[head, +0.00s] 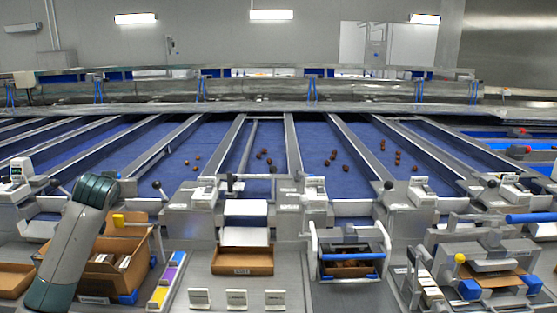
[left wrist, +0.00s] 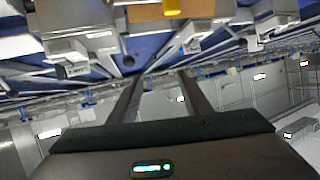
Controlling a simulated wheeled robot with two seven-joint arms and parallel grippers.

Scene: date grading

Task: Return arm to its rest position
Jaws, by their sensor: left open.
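My left arm (head: 72,240) rises at the left of the head view as a grey-green link, in front of a cardboard box. Its gripper does not show there. In the left wrist view, my left gripper (left wrist: 163,76) has two dark fingers standing apart with nothing between them. That view is upside down, with the machine at the top and the ceiling lights at the bottom. My right arm and gripper are in neither view.
A cardboard box (head: 135,243) stands beside my left arm. An open box (head: 242,262) sits at the middle station, with small white cards (head: 236,299) in front. Blue lanes (head: 345,160) with brown dates run behind the stations. The fingers are clear of objects.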

